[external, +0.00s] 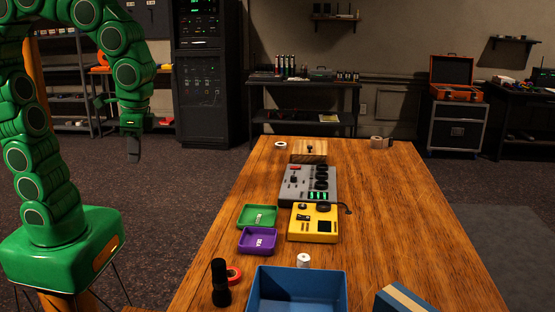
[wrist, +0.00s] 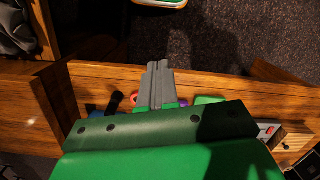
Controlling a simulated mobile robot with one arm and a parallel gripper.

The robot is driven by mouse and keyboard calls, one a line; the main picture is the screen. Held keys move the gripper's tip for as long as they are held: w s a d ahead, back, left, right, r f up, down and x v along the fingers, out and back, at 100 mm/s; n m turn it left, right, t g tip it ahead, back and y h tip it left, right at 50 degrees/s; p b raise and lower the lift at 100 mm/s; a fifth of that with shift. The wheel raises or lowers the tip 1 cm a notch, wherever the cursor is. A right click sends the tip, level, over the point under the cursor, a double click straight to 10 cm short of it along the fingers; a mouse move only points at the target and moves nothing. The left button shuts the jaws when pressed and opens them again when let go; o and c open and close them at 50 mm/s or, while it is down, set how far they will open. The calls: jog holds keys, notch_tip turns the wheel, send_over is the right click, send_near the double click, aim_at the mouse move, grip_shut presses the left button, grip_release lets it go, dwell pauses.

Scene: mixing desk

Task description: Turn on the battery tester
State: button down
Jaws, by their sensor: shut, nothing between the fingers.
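A yellow device (external: 313,223) with dark knobs and a small dark panel sits on the wooden table, a black lead at its right side. Behind it is a grey device (external: 308,184) with a red switch (external: 295,171), black round parts and lit green marks. I cannot tell for sure which is the battery tester. My gripper (external: 133,150) hangs in the air left of the table, well away from both devices. Its fingers are together and empty, and they also show in the wrist view (wrist: 159,66).
On the wooden table (external: 400,220) are a green tray (external: 258,216), a purple tray (external: 257,241), a blue bin (external: 299,288), a black flashlight (external: 220,282), a red tape roll (external: 234,275) and a wooden box (external: 309,151).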

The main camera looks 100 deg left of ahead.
jog(key=w+a+r+n, duration=0.1)
jog(key=w+a+n, duration=0.2)
jog(key=w, duration=0.9)
jog(key=n, duration=1.1)
send_over(299, 216)
jog(key=w, duration=0.1)
notch_tip(299, 216, down, 10)
jog(key=shift+w+f+n, duration=0.3)
jog(key=shift+w+f, duration=0.15)
jog(key=shift+f, duration=0.1)
jog(key=f, duration=0.4)
jog(key=s+f, duration=0.1)
jog(key=f, duration=0.8)
jog(key=shift+s+f, duration=0.35)
jog(key=shift+s, duration=0.05)
jog(key=shift+f, duration=0.15)
jog(key=shift+w, duration=0.1)
